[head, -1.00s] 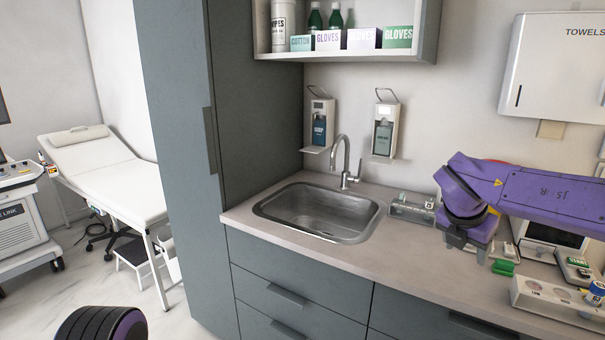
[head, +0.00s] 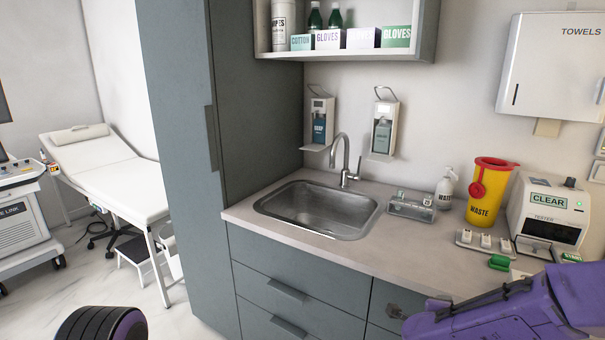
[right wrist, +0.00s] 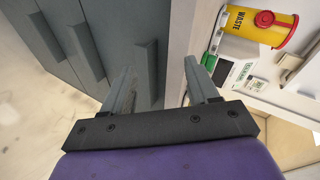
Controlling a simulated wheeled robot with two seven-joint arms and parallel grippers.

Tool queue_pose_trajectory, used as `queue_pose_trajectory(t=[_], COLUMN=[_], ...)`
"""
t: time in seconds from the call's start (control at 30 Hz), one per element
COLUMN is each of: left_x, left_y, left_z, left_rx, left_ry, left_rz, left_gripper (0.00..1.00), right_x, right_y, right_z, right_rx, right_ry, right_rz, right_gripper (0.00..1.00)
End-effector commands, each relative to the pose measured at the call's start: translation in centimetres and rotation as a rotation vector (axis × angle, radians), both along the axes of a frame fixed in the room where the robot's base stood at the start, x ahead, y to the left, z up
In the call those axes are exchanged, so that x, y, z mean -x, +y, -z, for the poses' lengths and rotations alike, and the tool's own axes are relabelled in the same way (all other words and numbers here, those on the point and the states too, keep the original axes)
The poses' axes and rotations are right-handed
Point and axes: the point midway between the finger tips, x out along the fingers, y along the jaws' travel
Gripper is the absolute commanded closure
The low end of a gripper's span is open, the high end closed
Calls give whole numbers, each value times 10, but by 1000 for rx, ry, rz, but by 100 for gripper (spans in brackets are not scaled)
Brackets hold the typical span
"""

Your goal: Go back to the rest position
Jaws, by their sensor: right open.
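My right gripper (right wrist: 160,82) shows in the right wrist view with its two grey fingers spread apart and nothing between them. It is beside the grey drawer fronts, in front of the counter. In the head view my purple right arm fills the lower right corner, low in front of the counter edge. My left gripper is not in view; only a dark rounded part of my left arm shows at the bottom left.
The counter (head: 425,258) holds a sink (head: 318,208), a yellow waste bin (head: 488,193), a tester reading CLEAR (head: 546,213), a pump bottle (head: 446,188) and a green item (head: 499,262). Grey drawers (head: 285,290) stand below. Floor is free at left, before the examination couch (head: 105,175).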

Motion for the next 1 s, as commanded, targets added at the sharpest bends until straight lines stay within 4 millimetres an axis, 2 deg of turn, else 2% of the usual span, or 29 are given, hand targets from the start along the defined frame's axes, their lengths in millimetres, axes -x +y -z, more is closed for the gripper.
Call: queue_pose_trajectory(t=[0.03,0.1,0.17,0.2,0.27,0.3,0.37,0.4,0.5,0.6,0.73,1.0], left_x=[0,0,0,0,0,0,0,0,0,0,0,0], left_y=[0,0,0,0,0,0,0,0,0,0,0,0], left_z=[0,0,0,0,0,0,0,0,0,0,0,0], left_rx=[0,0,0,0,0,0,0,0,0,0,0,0], left_ry=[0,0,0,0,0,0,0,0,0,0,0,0], left_rz=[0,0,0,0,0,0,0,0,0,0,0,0], left_gripper=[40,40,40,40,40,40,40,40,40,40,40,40], right_x=[19,48,78,100,135,161,201,227,287,327,350,351], right_y=[7,16,22,26,30,32,33,33,27,19,19,19], right_z=[36,80,115,137,166,184,206,219,240,253,262,263], right_rx=[89,203,279,318,364,386,404,407,400,394,379,377], right_ry=[111,260,380,457,567,639,740,803,941,1044,1095,1099], right_rz=[-119,-294,-434,-522,-648,-728,-835,-893,-994,-1032,-1056,-1056], right_gripper=[41,41,41,41,41,41,41,41,41,41,41,41])
